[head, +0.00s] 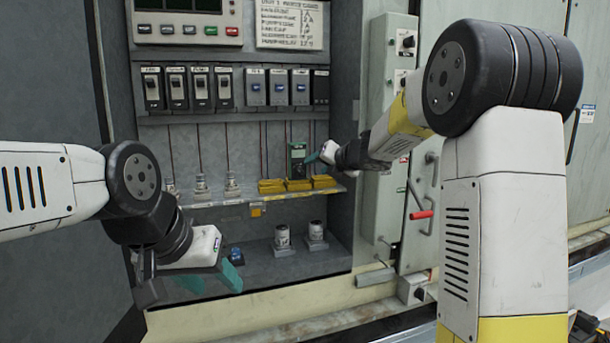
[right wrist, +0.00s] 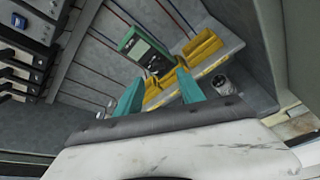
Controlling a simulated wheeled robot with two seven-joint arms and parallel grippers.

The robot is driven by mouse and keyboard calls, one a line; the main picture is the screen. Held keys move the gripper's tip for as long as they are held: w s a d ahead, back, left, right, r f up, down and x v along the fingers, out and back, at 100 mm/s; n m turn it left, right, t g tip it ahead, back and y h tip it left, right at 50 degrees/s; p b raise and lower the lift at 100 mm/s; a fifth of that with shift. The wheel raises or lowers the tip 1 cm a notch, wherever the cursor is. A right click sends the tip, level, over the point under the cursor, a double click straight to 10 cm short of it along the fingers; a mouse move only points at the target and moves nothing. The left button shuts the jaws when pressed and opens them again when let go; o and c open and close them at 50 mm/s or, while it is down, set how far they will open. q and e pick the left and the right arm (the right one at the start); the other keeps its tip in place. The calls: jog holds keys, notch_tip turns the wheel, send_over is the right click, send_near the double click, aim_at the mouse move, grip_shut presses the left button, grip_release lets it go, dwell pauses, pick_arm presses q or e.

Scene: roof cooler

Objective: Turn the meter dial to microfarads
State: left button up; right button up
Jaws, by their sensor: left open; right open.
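The meter (head: 297,160) is a small green handheld unit with a dark face. It stands upright on the narrow shelf, among yellow blocks. It also shows in the right wrist view (right wrist: 143,46), just beyond my fingertips. Its dial is too small to read. My right gripper (head: 322,156) is just right of the meter, with its teal fingers pointing at it. In the right wrist view the fingers (right wrist: 160,85) are apart with nothing between them. My left gripper (head: 214,279) is low at the left over the cabinet's bottom ledge, open and empty, well away from the meter.
Yellow blocks (head: 270,186) flank the meter on the shelf (head: 240,198). Several small cylinders (head: 201,186) stand at its left. Two cans (head: 282,237) and a blue item (head: 236,256) sit on the ledge below. Breakers (head: 202,89) line the panel above. The cabinet's right wall is close to my right arm.

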aim_at(302, 171)
jog(key=shift+n, duration=0.5)
jog(key=x, duration=0.8)
jog(key=shift+s+a+f, duration=0.15)
jog(key=shift+a+f, duration=0.15)
jog(key=shift+a, duration=0.2)
grip_shut()
